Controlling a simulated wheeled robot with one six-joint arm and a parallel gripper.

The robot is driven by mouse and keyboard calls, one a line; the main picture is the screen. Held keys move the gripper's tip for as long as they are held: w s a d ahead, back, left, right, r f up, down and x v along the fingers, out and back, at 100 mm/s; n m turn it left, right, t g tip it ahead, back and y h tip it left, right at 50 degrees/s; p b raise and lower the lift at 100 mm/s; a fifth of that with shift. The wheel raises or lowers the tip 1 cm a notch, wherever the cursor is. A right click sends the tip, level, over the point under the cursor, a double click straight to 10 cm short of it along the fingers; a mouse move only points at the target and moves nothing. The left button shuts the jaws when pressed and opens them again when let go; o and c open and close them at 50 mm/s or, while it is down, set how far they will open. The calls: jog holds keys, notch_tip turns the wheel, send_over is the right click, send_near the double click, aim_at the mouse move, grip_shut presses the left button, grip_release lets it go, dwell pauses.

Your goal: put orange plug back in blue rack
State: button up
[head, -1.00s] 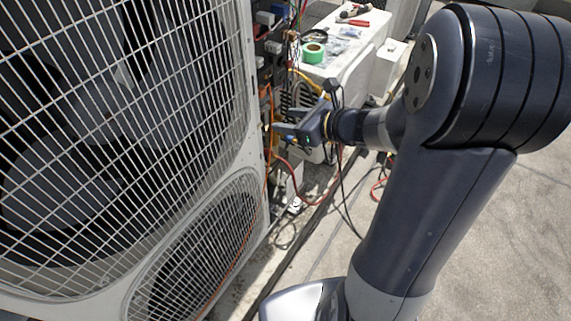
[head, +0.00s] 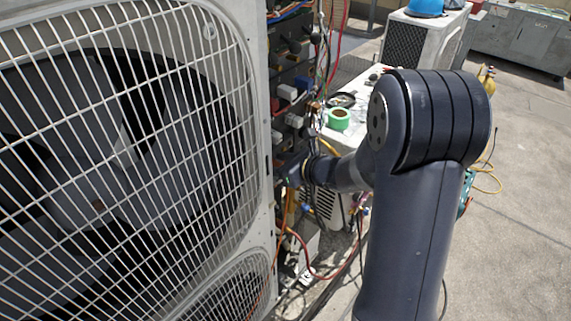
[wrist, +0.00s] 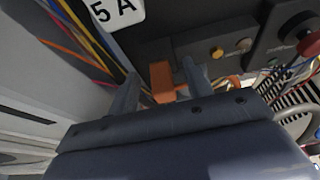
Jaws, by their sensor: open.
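An orange plug-like block (wrist: 162,82) is in the middle of the wrist view, in front of a dark panel. My gripper (wrist: 160,72) is open, with one finger on either side of this block. I see a gap beside the block, so it is not clearly gripped. In the head view my gripper (head: 288,174) is at the open side of the condenser, and its fingertips are hard to make out. I cannot pick out a blue rack for certain in either view.
The condenser's fan grille (head: 130,120) fills the left. Loose wires hang by the dark panel (head: 288,75). A "5 A" label (wrist: 118,10) and a red knob (wrist: 309,44) show in the wrist view. Green tape (head: 339,118) lies on a white unit behind. Open roof lies right.

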jog(key=shift+c, duration=0.6)
grip_shut()
dwell(0.6)
